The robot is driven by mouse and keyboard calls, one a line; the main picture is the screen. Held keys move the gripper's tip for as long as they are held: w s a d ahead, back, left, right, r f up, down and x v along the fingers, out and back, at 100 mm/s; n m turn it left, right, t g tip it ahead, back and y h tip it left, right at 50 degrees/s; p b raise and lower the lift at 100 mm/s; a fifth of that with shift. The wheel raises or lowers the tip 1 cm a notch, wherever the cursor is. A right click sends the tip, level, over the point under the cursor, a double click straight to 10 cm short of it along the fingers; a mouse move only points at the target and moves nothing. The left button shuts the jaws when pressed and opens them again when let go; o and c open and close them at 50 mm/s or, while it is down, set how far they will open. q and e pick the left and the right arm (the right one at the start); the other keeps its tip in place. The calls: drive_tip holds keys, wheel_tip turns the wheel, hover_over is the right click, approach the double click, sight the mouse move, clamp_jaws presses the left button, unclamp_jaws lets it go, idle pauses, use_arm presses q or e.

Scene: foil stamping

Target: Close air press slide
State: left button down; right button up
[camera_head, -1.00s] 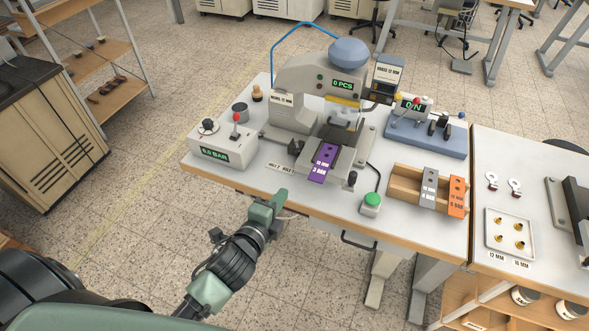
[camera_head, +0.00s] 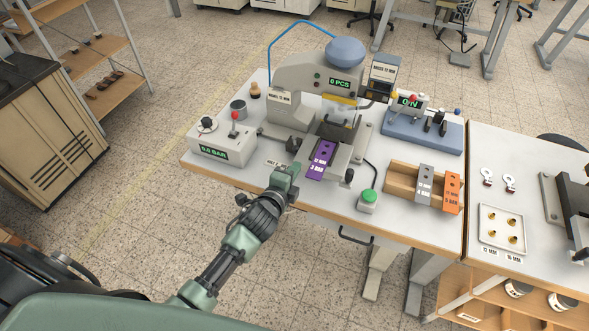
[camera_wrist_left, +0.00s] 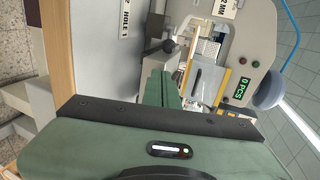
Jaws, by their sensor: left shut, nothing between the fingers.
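The air press (camera_head: 300,82) stands on the bench with its display reading 0 PCS. Its grey slide (camera_head: 342,160) sticks out toward the bench's front edge, under the press head. A purple plate (camera_head: 320,160) marked 12 MM 3 BAR lies on it. Dark knobs (camera_head: 349,176) show at the slide's sides. My left gripper (camera_head: 291,170) is shut and empty, just left of the slide's front part; whether it touches is unclear. In the left wrist view the closed fingers (camera_wrist_left: 165,88) point toward the press, beside a dark knob (camera_wrist_left: 158,46). My right gripper is out of view.
A regulator box (camera_head: 222,145) reading 0.0 BAR stands left. A green button (camera_head: 368,198) sits right of the slide. A wooden holder (camera_head: 400,187) with grey and orange plates and a blue fixture (camera_head: 425,132) stand farther right. A label (camera_head: 274,163) lies by the gripper.

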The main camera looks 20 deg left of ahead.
sight(311, 138)
use_arm(q)
drive_tip(key=w+b, duration=0.1)
drive_tip(key=w, duration=0.3)
drive_tip(key=w+b, duration=0.2)
drive_tip(key=w, duration=0.2)
drive_tip(key=w+b, duration=0.1)
drive_tip(key=w, duration=0.4)
drive_tip(key=shift+d+f, duration=0.2)
drive_tip(key=shift+d, duration=0.05)
drive_tip(key=shift+w+r+b, duration=0.15)
drive_tip(key=shift+w+b, duration=0.15)
drive_tip(key=shift+w, duration=0.2)
drive_tip(key=shift+s, duration=0.1)
